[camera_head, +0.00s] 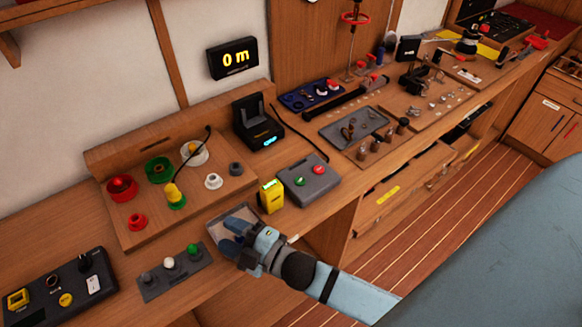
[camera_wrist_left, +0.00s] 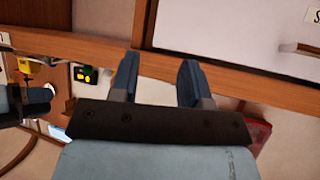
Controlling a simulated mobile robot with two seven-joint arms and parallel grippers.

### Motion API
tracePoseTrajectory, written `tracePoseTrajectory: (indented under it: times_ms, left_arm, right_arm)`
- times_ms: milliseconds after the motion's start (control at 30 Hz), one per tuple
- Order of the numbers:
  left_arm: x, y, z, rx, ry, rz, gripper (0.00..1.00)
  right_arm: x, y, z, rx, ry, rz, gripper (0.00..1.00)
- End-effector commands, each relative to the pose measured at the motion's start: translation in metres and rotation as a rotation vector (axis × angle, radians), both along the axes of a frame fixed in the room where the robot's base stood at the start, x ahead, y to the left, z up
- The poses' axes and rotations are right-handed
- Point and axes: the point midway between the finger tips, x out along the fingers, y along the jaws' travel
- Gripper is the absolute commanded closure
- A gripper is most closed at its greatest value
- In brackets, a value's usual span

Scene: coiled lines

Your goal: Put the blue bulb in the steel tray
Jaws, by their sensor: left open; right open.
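My right gripper (camera_head: 230,236) is open. It reaches in over a shallow steel-grey tray (camera_head: 217,214) near the bench's front edge and hides much of it. I cannot tell whether anything lies under its fingers. A dark strip (camera_head: 155,292) left of the tray holds a dark bulb (camera_head: 147,278), a white bulb (camera_head: 169,262) and a green bulb (camera_head: 193,249). I see no clearly blue bulb; the dark one's colour is hard to tell. My left gripper (camera_wrist_left: 157,80) is open and empty in the left wrist view, in front of a wooden edge and pale panel.
A yellow device (camera_head: 271,197) and a grey box (camera_head: 309,180) with green and red buttons stand right of the tray. A wooden board (camera_head: 140,185) with coloured sockets lies behind. A black control box (camera_head: 62,292) is at the left. A larger grey tray (camera_head: 340,133) is farther right.

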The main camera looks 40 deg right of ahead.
Motion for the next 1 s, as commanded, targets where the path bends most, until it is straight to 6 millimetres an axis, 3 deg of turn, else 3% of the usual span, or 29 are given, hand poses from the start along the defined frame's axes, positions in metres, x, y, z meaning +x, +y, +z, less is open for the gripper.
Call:
tracePoseTrajectory:
  times_ms: [33, 100, 200, 300, 400, 667, 900, 1000]
  left_arm:
    - [0.0, 0.0, 0.0, 0.0, 0.0, 0.0, 0.57]
    - [0.0, 0.0, 0.0, 0.0, 0.001, 0.0, 0.57]
    - [0.0, 0.0, 0.0, 0.0, 0.001, -0.001, 0.57]
    - [0.0, 0.0, 0.0, 0.0, 0.001, -0.001, 0.57]
    - [0.0, 0.0, 0.0, -0.001, 0.0, -0.001, 0.57]
    - [0.0, 0.0, 0.001, -0.001, -0.001, -0.001, 0.57]
    - [0.0, 0.002, 0.032, 0.004, -0.005, 0.004, 0.57]
    - [0.001, 0.005, 0.031, 0.004, -0.012, 0.01, 0.57]
  right_arm:
    - [-0.017, -0.021, -0.034, 0.137, 0.215, -0.084, 0.49]
    - [-0.041, -0.045, -0.074, 0.317, 0.469, -0.194, 0.49]
    - [-0.076, -0.069, -0.116, 0.518, 0.734, -0.328, 0.49]
    - [-0.102, -0.081, -0.139, 0.642, 0.888, -0.414, 0.49]
    - [-0.113, -0.085, -0.148, 0.697, 0.952, -0.452, 0.49]
    - [-0.114, -0.085, -0.149, 0.703, 0.96, -0.455, 0.49]
    - [-0.114, -0.088, -0.119, 0.702, 0.952, -0.461, 0.49]
    - [-0.114, -0.089, -0.122, 0.702, 0.95, -0.463, 0.49]
